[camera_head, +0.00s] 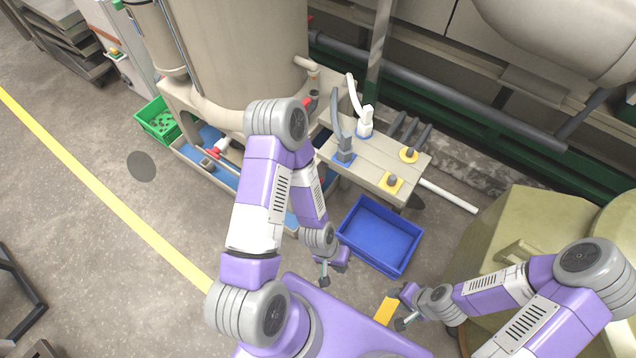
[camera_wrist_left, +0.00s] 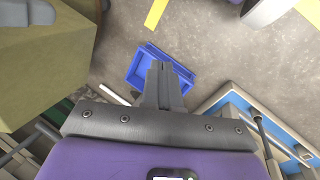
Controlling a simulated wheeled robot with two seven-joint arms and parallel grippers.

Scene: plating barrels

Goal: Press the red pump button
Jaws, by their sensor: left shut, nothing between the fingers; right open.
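No red pump button can be made out for certain. Small red parts show at a pipe (camera_head: 213,152) by the tank's base and behind my left arm (camera_head: 306,102); I cannot tell whether either is a button. My left gripper (camera_head: 324,280) points down left of the blue bin, apart from the bench. In the left wrist view its fingers (camera_wrist_left: 163,72) are together and empty, in front of the blue bin. My right gripper (camera_head: 402,322) is open and low at the right, near a yellow floor mark.
A bench (camera_head: 375,165) carries a grey plug (camera_head: 345,150), a white plug (camera_head: 365,122) and two yellow-based knobs (camera_head: 392,181). A blue bin (camera_head: 352,245) stands on the floor before it. A large tank (camera_head: 240,50) stands behind. A green crate (camera_head: 148,112) is left. Open floor lies left.

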